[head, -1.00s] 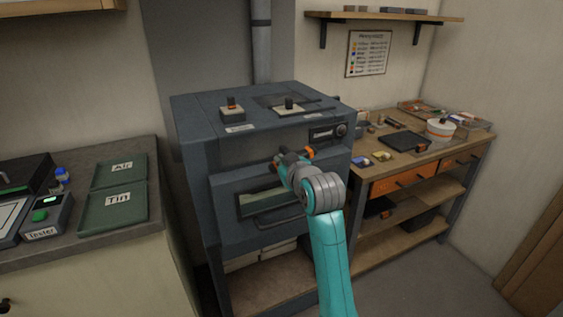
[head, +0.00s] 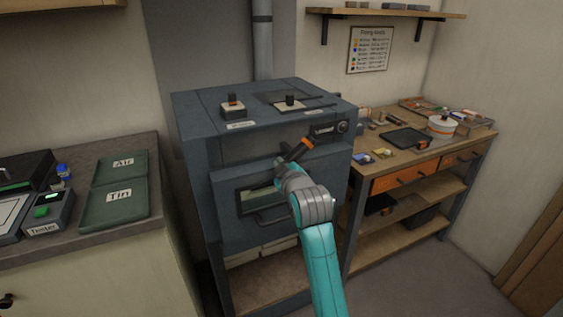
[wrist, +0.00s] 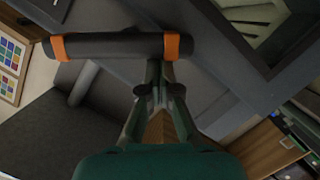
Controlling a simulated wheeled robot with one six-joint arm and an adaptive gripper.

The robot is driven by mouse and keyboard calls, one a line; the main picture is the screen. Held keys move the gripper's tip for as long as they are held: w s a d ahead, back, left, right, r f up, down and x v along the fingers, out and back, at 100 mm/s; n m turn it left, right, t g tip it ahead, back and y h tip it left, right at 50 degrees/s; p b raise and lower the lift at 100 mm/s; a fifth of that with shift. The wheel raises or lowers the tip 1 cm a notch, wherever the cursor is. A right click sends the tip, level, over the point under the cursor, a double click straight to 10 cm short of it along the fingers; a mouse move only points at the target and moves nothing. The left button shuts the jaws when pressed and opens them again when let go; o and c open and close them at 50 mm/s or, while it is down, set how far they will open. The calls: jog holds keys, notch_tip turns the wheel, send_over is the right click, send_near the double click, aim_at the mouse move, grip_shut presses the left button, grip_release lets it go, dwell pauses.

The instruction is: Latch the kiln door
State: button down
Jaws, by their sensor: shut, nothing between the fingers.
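The kiln (head: 215,165) is a dark blue-grey box. Its front door (head: 225,215) has a window and a bar handle (head: 270,218); it lies against or close to the front, and I cannot tell if it is fully flush. The latch lever (head: 298,150), a dark bar with orange bands, sits above the door, slanting up to the right. In the wrist view the lever (wrist: 115,47) crosses just beyond my fingertips. My gripper (wrist: 160,90) is shut and empty, close to the lever; I cannot tell whether they touch. In the head view my wrist largely hides it.
Switches (head: 233,106) stand on the kiln top. A workbench (head: 400,165) with trays and pots is at the right. A counter (head: 150,215) with Air and Tin trays and a tester (head: 48,213) is at the left. Floor at the lower right is clear.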

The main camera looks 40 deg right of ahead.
jog(key=f+n, duration=0.1)
jog(key=n, duration=0.1)
jog(key=d+f+n+h, duration=0.1)
jog(key=n, duration=0.2)
jog(key=d+f+n+t+h, duration=0.1)
jog(key=f+n, duration=0.1)
jog(key=shift+s+n, duration=0.3)
dwell(0.5)
dwell(0.3)
